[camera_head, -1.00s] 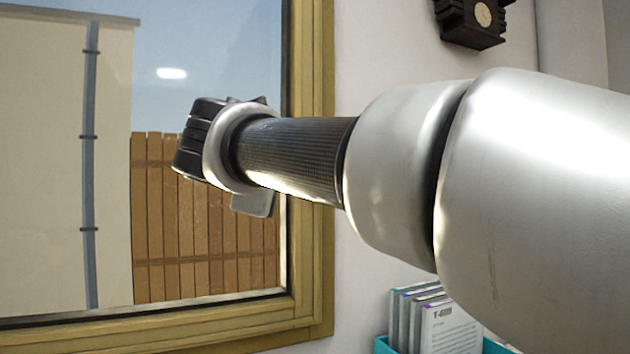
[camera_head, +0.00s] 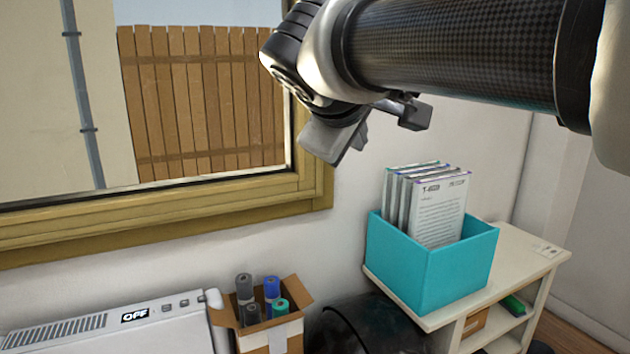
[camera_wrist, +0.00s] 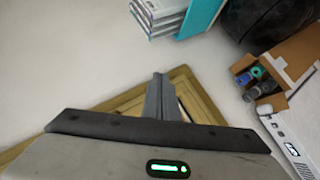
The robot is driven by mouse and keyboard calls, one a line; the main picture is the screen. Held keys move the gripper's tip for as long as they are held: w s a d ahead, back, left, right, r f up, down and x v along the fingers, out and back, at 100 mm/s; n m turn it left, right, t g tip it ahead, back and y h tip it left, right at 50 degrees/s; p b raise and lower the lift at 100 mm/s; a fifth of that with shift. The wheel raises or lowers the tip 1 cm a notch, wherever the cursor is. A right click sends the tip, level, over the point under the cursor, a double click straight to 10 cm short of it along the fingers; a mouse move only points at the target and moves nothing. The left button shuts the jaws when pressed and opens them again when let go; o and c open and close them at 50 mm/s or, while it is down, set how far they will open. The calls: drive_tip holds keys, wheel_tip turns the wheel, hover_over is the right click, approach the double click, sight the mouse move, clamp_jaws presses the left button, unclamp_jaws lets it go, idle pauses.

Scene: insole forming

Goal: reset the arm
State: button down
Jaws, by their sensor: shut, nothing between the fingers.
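My gripper (camera_head: 331,150) hangs from my raised arm in the upper middle of the head view, in front of the right side of the window frame. Its grey fingers point down. In the wrist view the fingers of my gripper (camera_wrist: 159,97) are pressed together with nothing between them. The window frame (camera_wrist: 185,85) lies behind them. My arm runs from the upper right of the head view and hides part of the wall.
A teal box (camera_head: 430,270) of upright packs stands on a white shelf (camera_head: 530,262). A cardboard box (camera_head: 272,335) of rolls stands left of it, beside a white machine (camera_head: 110,325) reading OFF. A dark rounded thing (camera_head: 365,325) sits between. The wall below my gripper is clear.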

drive_tip(key=s+d+f+m+g+y, duration=0.25)
drive_tip(key=s+d+f+m, duration=0.2)
drive_tip(key=s+f, duration=0.75)
drive_tip(key=s+d+f+m+g+y, duration=0.1)
drive_tip(key=s+d+f+m+g, duration=0.4)
drive_tip(key=s+f, duration=0.6)
wheel_tip(320, 180, up, 24)
drive_tip(key=w+a+t+p, duration=0.1)
drive_tip(key=w+a+p, duration=0.1)
drive_tip(key=p, duration=2.3)
drive_tip(key=shift+w+f, duration=0.15)
